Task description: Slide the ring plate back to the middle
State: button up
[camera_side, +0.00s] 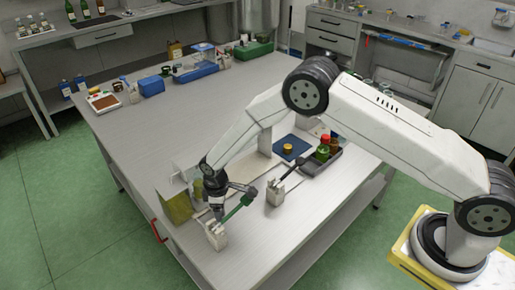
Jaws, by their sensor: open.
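I cannot pick out a ring plate with certainty in the side view. A dark blue square plate (301,152) lies flat on the table, with a small round yellow piece (288,147) on it. My gripper (217,213) points down near the table's front edge, left of and well apart from the blue plate. It is open. It is just above or beside a pale block (216,238); I cannot tell whether they touch. A green-handled tool (238,208) slants up from that block, close to the gripper.
A second pale block (275,194) holds a dark-handled tool (291,173). A dark tray (333,158) holds red and green bottles. An olive-yellow panel (178,208) stands left of my gripper. Blue and green boxes line the back. The table's (165,135) left middle is clear.

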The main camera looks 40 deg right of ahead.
grip_shut()
dwell(1.3)
